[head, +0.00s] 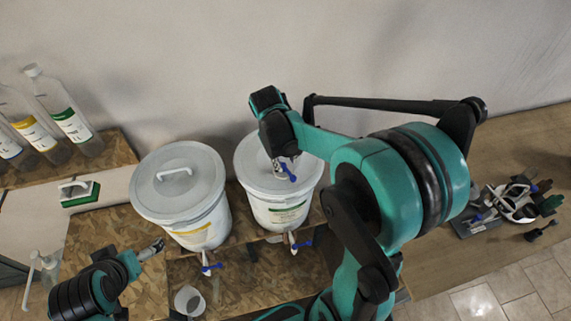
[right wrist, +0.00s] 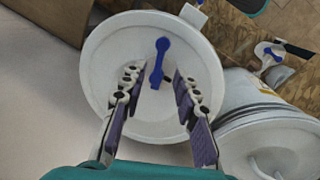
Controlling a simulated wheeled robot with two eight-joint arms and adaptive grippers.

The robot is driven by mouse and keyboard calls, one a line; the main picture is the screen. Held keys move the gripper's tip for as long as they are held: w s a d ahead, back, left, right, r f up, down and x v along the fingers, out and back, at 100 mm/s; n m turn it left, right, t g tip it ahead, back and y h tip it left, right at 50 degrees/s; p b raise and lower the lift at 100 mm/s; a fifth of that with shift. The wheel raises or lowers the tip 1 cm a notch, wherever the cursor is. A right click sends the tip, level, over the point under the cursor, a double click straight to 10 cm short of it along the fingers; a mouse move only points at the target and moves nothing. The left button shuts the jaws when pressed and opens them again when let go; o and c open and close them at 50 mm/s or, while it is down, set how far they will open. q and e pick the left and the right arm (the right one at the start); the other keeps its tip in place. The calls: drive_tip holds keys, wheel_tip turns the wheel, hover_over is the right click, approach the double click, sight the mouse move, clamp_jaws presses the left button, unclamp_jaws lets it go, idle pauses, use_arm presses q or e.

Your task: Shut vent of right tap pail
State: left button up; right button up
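The right tap pail (head: 280,213) is white with a green label and a pale lid (right wrist: 110,60). Its blue vent lever (right wrist: 158,62) stands out on the lid and shows partly beside my gripper in the head view (head: 289,176). My right gripper (right wrist: 156,82) is over the lid, open, with one finger on each side of the lever and a gap to each. A blue-handled tap (head: 297,243) is on the pail's front. My left gripper (head: 153,250) is low in front of the left pail, apart from the vent; its finger opening is too small to tell.
The left pail (head: 205,228), with a yellow label, handled lid and blue tap, stands close beside the right one. Bottles (head: 68,118) and a green-edged brush (head: 79,191) are at the left. A cup (head: 189,300) sits below the left tap. Tools (head: 512,202) lie at the right.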

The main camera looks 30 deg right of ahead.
sight(289, 172)
drive_tip(key=f, duration=0.3)
drive_tip(key=d+f, duration=0.1)
drive_tip(key=f, duration=0.1)
drive_tip(key=shift+w+f, duration=0.2)
drive_tip(key=shift+w, duration=0.1)
drive_tip(key=shift+s, duration=0.15)
clamp_jaws()
